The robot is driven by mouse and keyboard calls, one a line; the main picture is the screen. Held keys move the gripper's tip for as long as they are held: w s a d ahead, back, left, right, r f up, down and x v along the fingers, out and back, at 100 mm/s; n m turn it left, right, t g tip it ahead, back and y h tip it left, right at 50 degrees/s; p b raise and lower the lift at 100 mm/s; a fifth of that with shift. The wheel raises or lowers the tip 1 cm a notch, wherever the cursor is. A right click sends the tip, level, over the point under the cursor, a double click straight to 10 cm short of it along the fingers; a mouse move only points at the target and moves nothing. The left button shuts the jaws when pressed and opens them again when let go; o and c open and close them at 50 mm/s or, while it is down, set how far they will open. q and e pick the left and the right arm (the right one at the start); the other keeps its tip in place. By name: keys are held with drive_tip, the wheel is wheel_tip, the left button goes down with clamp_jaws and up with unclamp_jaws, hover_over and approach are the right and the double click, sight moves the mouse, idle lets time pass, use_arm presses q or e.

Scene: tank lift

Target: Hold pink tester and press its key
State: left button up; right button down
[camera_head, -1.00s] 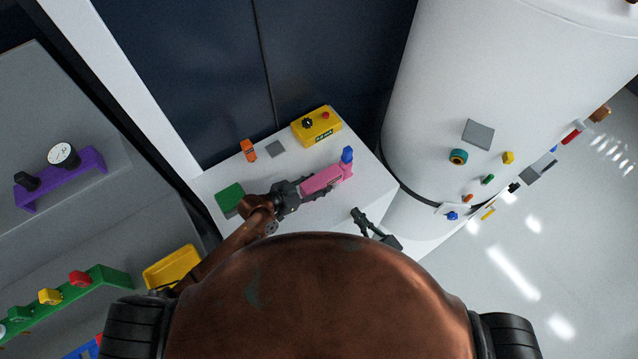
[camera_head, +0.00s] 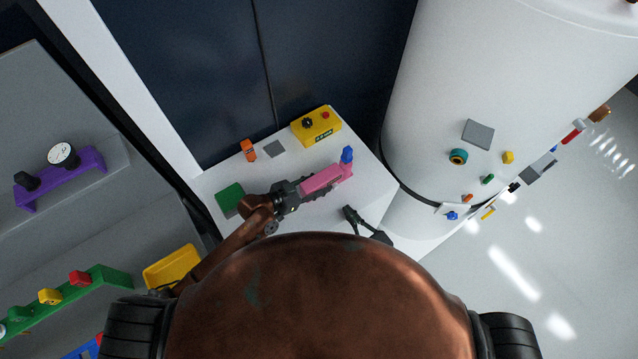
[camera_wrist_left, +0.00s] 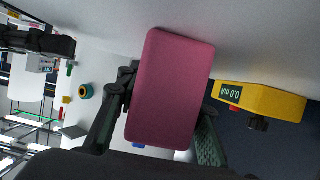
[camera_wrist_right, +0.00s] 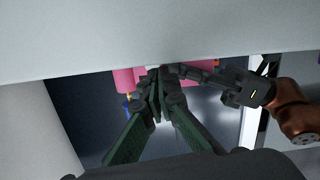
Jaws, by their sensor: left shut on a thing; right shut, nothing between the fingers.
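The pink tester (camera_head: 322,180) is above the white tabletop, with a blue part (camera_head: 347,155) at its far right end. My left gripper (camera_head: 298,190) is shut on it. In the left wrist view the pink body (camera_wrist_left: 170,88) sits between the two fingers. My right gripper (camera_head: 349,211) is shut and empty, below and right of the tester in the head view. In the right wrist view its closed fingertips (camera_wrist_right: 157,76) overlap the tester's pink body (camera_wrist_right: 124,80); I cannot tell whether they touch. I cannot make out the key.
On the white table (camera_head: 372,185) stand a yellow meter box (camera_head: 316,127), an orange item (camera_head: 248,150), a grey square (camera_head: 275,149) and a green block (camera_head: 229,199). A large white tank (camera_head: 430,100) rises at the right. A yellow tray (camera_head: 172,266) is at lower left.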

drive_tip(key=a+n+h, duration=0.1)
drive_tip(key=n, duration=0.1)
drive_tip(key=w+a+r+n+h, duration=0.1)
drive_tip(key=n, duration=0.1)
drive_tip(key=a+r+n+h, duration=0.1)
drive_tip(key=n, duration=0.1)
drive_tip(key=shift+w+g, duration=0.3)
drive_tip(key=shift+d+r+n+h, duration=0.2)
drive_tip(key=shift+d+n+h, duration=0.05)
drive_tip(key=shift+n+h, duration=0.5)
drive_tip(key=s+d+n+g+h, duration=0.2)
drive_tip(key=s+d+n+h, duration=0.1)
drive_tip(key=d+n+h, duration=0.15)
approach(340, 183)
drive_tip(key=shift+w+d+f+m, duration=0.1)
drive_tip(key=shift+w+f+m, duration=0.3)
drive_tip(key=shift+w+f, duration=0.65)
drive_tip(key=shift+w+r, duration=0.1)
drive_tip(key=shift+w+a, duration=0.25)
drive_tip(key=shift+w, duration=0.1)
drive_tip(key=shift+w+a, duration=0.15)
drive_tip(key=shift+s+d, duration=0.4)
drive_tip(key=shift+s, duration=0.15)
